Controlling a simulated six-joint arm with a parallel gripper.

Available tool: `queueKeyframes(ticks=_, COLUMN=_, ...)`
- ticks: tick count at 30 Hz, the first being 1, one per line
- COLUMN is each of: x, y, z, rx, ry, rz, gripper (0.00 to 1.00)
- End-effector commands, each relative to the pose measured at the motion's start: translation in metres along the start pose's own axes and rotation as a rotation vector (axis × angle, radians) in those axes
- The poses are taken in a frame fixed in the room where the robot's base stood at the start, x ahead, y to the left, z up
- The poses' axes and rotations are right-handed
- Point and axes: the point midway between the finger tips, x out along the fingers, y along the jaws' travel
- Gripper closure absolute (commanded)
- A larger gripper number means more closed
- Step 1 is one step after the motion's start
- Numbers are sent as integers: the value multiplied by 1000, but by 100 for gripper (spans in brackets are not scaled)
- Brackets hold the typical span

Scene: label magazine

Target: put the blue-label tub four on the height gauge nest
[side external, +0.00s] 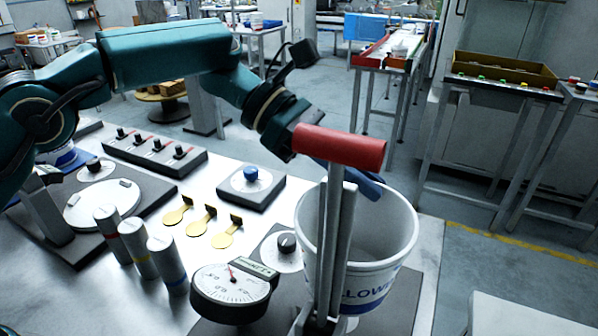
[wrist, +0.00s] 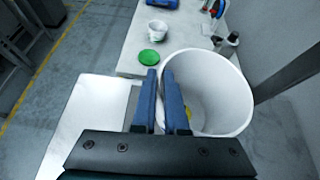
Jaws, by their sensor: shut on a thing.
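A large white tub (side external: 390,262) with blue lettering stands upright at the right of the bench in the side external view. In the wrist view the open tub (wrist: 218,88) is seen from above. My gripper (wrist: 160,78) is shut on its near-left rim, one blue finger on each side of the wall. In the side external view my gripper (side external: 352,180) is partly hidden behind the red handle (side external: 340,147) of an upright stand. A dark plate (side external: 405,308) lies beneath the tub. The stand hides part of the tub, and I cannot tell whether its base touches the plate.
A round dial gauge (side external: 232,290) stands left of the tub, close to the upright stand. Several striped cylinders (side external: 140,248), brass tags (side external: 200,222), a blue-knob box (side external: 250,185) and a switch box (side external: 153,152) lie farther left. A green disc (wrist: 150,59) shows in the wrist view.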

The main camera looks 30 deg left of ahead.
Motion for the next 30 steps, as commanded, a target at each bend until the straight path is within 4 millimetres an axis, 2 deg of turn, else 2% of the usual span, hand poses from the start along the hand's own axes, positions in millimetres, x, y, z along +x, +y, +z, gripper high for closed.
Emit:
queueKeyframes(ticks=18, x=39, y=0, z=-66, rx=3, ry=7, rz=-6, gripper=100)
queueKeyframes(ticks=26, x=41, y=1, z=-70, rx=7, ry=7, rz=-4, gripper=100)
queueKeyframes(ticks=27, x=41, y=1, z=-70, rx=7, ry=7, rz=-4, gripper=82)
queueKeyframes(ticks=29, x=41, y=1, z=-70, rx=7, ry=7, rz=-4, gripper=59)
queueKeyframes(ticks=30, x=41, y=1, z=-70, rx=7, ry=7, rz=-4, gripper=59)
